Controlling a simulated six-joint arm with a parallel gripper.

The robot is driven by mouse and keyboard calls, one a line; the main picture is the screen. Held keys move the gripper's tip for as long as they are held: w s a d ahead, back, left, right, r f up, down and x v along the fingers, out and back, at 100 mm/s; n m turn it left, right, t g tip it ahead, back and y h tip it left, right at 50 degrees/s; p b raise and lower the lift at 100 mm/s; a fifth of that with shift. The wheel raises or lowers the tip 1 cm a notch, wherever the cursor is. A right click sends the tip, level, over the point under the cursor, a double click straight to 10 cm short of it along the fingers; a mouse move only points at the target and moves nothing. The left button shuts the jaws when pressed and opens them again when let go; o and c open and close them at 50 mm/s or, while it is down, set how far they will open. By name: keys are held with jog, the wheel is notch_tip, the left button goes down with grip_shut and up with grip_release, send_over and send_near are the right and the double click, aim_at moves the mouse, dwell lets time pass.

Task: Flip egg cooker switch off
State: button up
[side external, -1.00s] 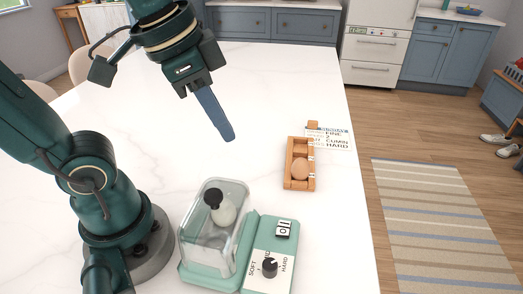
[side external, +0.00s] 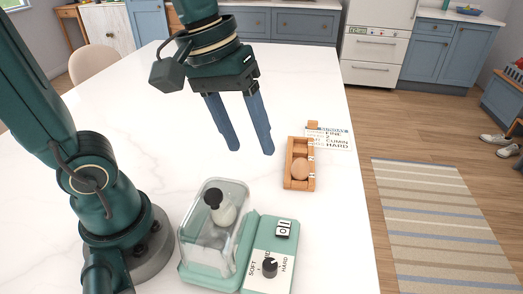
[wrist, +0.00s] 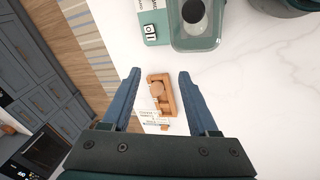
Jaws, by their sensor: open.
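The egg cooker (side external: 222,248) is mint green with a clear lid, at the bottom middle of the side view. A white egg-like piece with a black top (side external: 222,207) shows under or at the lid. Its switch (side external: 283,228), a small black-and-white rocker, sits at the back of the control panel, above a black dial (side external: 269,267) between SOFT and HARD. The switch also shows at the top of the wrist view (wrist: 150,31). My gripper (side external: 253,152) is open and empty, pointing down above the counter, beyond the cooker. Which way the switch is set is too small to tell.
A wooden tray (side external: 288,172) holding a brown egg (side external: 300,169) lies near the counter's right edge, with a printed card (side external: 333,138) behind it. In the wrist view the tray (wrist: 170,97) lies between my fingers. The white counter is clear to the left.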

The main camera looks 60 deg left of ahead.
jog(key=w+d+f+n+g+h, duration=0.1)
jog(key=w+d+f+n+g, duration=0.15)
jog(key=w+f, duration=0.2)
jog(key=g, duration=0.3)
send_near(284, 227)
jog(key=shift+d+f, duration=0.25)
jog(key=shift+f, duration=0.7)
jog(key=shift+s+d+f+g, duration=0.15)
jog(key=shift+s+f+g, duration=0.15)
jog(key=shift+f, duration=0.35)
jog(key=shift+x, duration=2.15)
grip_shut()
